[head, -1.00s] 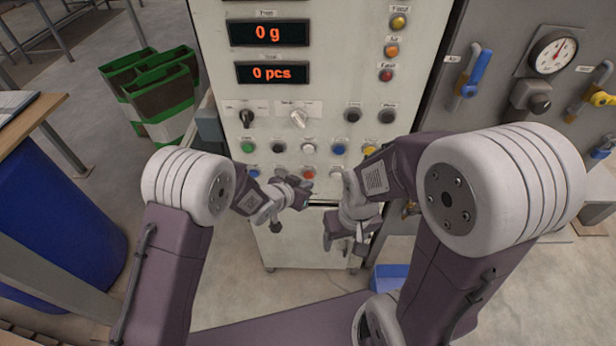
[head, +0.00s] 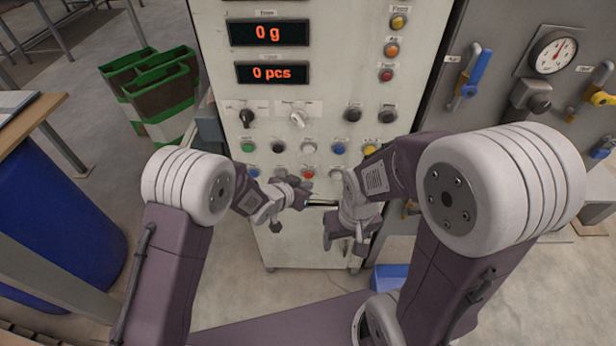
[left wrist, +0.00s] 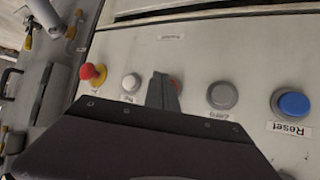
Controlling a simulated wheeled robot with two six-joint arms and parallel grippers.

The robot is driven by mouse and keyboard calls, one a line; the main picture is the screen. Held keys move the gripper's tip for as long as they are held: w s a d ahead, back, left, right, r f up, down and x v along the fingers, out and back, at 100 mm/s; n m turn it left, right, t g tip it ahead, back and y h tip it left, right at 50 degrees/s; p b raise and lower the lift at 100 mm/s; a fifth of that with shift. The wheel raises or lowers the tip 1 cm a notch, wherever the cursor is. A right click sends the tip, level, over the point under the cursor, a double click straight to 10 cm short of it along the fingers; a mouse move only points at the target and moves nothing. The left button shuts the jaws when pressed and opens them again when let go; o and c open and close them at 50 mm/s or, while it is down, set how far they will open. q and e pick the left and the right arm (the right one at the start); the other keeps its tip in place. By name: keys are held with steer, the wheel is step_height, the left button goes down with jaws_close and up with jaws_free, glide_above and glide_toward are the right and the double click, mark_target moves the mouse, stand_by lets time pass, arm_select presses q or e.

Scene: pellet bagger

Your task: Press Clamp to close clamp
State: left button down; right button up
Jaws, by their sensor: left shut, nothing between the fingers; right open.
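The control panel (head: 320,130) of the pellet bagger carries the buttons, but I cannot read a Clamp label on any. A red button (head: 308,173) sits in the lower row, just above my left gripper (head: 304,194) in the head view. In the left wrist view, the left gripper's shut fingers (left wrist: 163,92) partly cover that red button (left wrist: 177,84) and hide its label. I cannot tell whether they touch it. My right gripper (head: 345,243) is open and empty, lower and to the right, in front of the cabinet.
Beside the red button are a grey Zero button (left wrist: 222,95), a blue Reset button (left wrist: 294,104), a pale button (left wrist: 131,83) and a red mushroom button on yellow (left wrist: 93,74). The displays (head: 268,33) read 0 g and 0 pcs. A blue bin (head: 388,278) stands on the floor at right.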

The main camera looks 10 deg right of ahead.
stand_by(0.5)
arm_select(q)
steer(key=shift+w+d, duration=0.15)
steer(key=shift+w, duration=0.3)
steer(key=shift+w+d, duration=0.1)
steer(key=shift+w, duration=0.2)
stand_by(0.3)
steer(key=shift+s+a, duration=0.2)
steer(key=shift+s, duration=0.55)
steer(key=s+a+b, duration=0.1)
steer(key=s, duration=0.4)
steer(key=shift+s+a, duration=0.35)
steer(key=shift+s, duration=0.05)
